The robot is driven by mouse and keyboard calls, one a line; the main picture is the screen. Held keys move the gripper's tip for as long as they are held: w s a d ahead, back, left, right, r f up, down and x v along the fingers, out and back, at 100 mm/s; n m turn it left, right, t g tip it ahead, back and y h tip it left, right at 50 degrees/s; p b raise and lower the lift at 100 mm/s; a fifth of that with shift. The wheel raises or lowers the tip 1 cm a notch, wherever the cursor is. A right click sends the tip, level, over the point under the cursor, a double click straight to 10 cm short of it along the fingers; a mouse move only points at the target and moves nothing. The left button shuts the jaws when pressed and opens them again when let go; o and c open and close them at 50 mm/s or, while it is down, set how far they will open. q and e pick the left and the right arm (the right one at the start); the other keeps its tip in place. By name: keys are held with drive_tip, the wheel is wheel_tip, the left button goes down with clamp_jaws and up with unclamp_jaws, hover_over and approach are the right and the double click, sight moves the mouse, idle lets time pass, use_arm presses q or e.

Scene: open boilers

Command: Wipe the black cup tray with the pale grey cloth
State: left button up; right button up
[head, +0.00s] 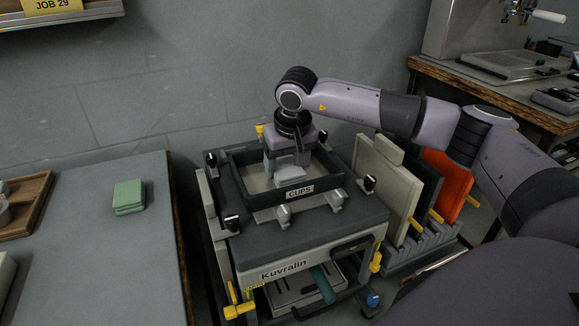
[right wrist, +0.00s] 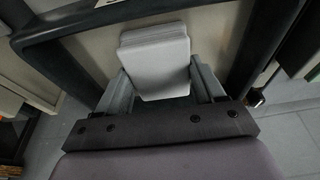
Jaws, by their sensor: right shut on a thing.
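The black cup tray (head: 325,184), labelled CUPS, sits on top of the Kuvralin machine and has a pale floor inside dark walls. Its dark wall also shows in the right wrist view (right wrist: 85,20). My right gripper (head: 287,170) points down inside the tray, with its arm coming from the right. It is shut on the pale grey cloth (right wrist: 155,62), a folded pad between its two fingers. The cloth (head: 285,174) is low in the tray; I cannot tell whether it touches the floor. My left gripper is out of view.
Several boards, grey and orange (head: 446,185), stand upright in a rack right of the machine. A green cloth stack (head: 129,197) lies on the grey table (head: 95,260) at left, near a wooden tray (head: 34,196). Small knobs surround the cup tray.

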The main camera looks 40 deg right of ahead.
drive_tip(key=shift+w+d+f, duration=0.15)
drive_tip(key=shift+w+f, duration=0.05)
drive_tip(key=shift+w, duration=0.35)
drive_tip(key=shift+r+p, duration=2.45)
drive_tip(key=shift+r, duration=0.6)
drive_tip(key=shift+r+p, duration=1.3)
drive_tip(key=shift+r, duration=0.25)
